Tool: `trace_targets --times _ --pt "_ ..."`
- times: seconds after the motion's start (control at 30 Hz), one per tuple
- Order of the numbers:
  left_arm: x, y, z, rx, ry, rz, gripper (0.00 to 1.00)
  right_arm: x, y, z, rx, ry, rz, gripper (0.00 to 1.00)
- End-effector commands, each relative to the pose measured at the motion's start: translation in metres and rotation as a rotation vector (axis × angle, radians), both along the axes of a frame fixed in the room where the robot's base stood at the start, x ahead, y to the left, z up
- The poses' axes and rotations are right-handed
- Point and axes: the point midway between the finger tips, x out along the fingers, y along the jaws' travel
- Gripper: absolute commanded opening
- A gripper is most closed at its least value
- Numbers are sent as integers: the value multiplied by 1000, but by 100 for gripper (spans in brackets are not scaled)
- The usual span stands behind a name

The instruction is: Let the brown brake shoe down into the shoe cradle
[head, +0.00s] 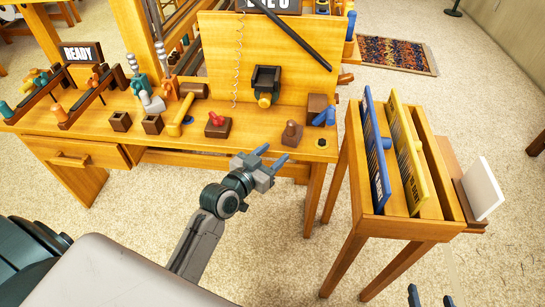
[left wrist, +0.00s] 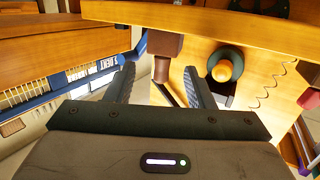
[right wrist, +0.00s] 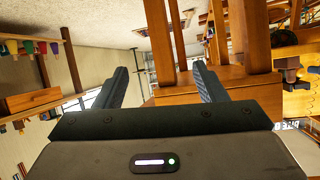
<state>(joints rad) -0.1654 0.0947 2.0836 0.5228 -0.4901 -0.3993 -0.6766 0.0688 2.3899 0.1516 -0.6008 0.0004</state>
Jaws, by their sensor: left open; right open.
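A brown knobbed block, which looks like the brown brake shoe (head: 291,135), stands upright on the bench's front right part. In the left wrist view a similar brown piece (left wrist: 161,68) shows inverted, beyond and between the fingertips. My left gripper (head: 268,163) is open and empty, in front of the bench edge, apart from the shoe. My right gripper (head: 430,296) is open and empty, low at the bottom right; only its fingertips show. I cannot surely tell the shoe cradle; a brown block (head: 216,131) under a red-knobbed piece (head: 217,118) stands left of the shoe.
A brown block (head: 317,101) and a blue cylinder (head: 326,116) are behind the shoe. Two small brown boxes (head: 120,121) and a mallet (head: 181,115) are at left. A wooden rack (head: 425,232) with blue (head: 375,150) and yellow (head: 408,150) panels stands right of the bench.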

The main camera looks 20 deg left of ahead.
Motion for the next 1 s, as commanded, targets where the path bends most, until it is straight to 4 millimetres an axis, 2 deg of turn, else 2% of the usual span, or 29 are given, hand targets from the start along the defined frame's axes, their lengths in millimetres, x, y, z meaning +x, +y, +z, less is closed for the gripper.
trace_targets --times 0.1,0.2,0.43,0.8,1.0 --pt "10 0 22 -20 -85 6 48 1 2 15 18 -64 -4 65" --pt "16 1 27 -25 -106 12 48 3 1 21 22 -96 -7 65" --pt "42 -6 27 -27 -107 12 48 16 -1 39 14 -205 -15 65" --pt "92 -18 25 -26 -104 12 48 37 -6 90 -5 -485 -29 65" --pt "108 -21 25 -25 -104 12 48 42 -7 113 -11 -608 -34 65"
